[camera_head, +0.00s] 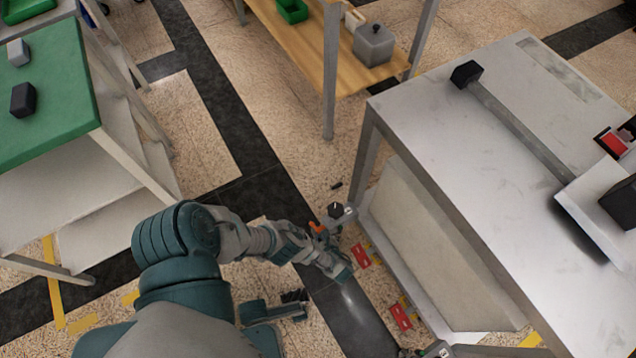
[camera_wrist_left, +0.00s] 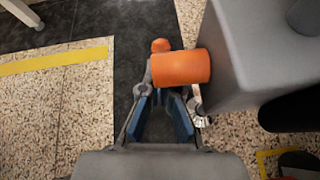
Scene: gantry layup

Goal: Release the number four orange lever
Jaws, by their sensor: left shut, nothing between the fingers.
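An orange lever (camera_head: 318,228) sits on a grey bracket beside the lower frame of the metal table. In the left wrist view, the orange lever (camera_wrist_left: 180,67) is a thick cylinder with a small orange knob at its upper left, against a grey block (camera_wrist_left: 250,55). My left gripper (camera_head: 336,263) is just below the lever in the head view. No number is readable on the lever.
The metal table (camera_head: 440,130) fills the right side, a green-topped table (camera_head: 60,85) the left. A wooden shelf (camera_head: 300,45) stands at the back. Red tags (camera_head: 401,318) lie low beside the metal table's frame. Open floor lies between the tables.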

